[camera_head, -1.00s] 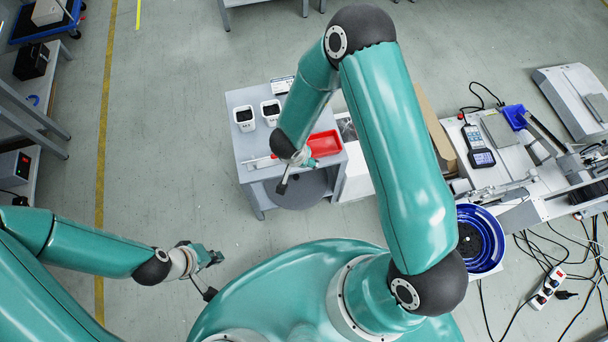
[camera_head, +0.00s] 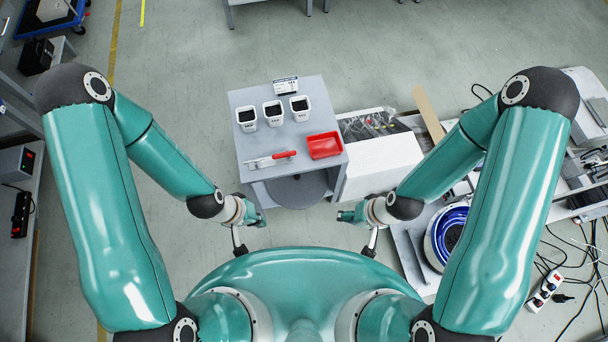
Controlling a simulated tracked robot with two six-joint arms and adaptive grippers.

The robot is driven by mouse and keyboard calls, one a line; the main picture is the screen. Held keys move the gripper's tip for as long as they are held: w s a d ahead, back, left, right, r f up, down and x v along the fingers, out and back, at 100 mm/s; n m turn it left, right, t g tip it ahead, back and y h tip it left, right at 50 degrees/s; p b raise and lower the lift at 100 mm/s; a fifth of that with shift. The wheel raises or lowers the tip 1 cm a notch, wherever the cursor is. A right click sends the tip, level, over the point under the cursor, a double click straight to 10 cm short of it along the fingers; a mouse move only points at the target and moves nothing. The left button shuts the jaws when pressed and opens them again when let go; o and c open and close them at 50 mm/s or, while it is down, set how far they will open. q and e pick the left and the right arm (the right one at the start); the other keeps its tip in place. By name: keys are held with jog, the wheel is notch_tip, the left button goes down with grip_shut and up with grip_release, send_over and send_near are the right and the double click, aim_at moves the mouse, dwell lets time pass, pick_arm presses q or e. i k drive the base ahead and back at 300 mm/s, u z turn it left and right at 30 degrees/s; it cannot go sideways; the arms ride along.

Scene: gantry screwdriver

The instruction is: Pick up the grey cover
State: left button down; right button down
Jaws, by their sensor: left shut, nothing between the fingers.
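I cannot tell for certain which thing is the grey cover. A grey, box-like piece (camera_head: 592,92) at the far right edge is one grey thing in view, partly cut off by the frame. My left gripper (camera_head: 258,219) is in front of the small grey table, below its left corner, and holds nothing. Its fingers look shut. My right gripper (camera_head: 346,215) is in front of the table's right side, apart from everything. Its fingers are too small and side-on to read.
The small grey table (camera_head: 245,108) bears several white cups, a red tray (camera_head: 325,145) and a red-handled tool (camera_head: 270,159). Cables and a power strip (camera_head: 545,289) lie on the floor there.

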aim_at(302, 191)
jog(key=u, duration=0.2)
jog(key=i, duration=0.2)
jog(key=z, duration=1.7)
jog(key=k, duration=1)
jog(key=u, duration=0.95)
jog(key=i, duration=1.25)
jog(key=u, duration=0.65)
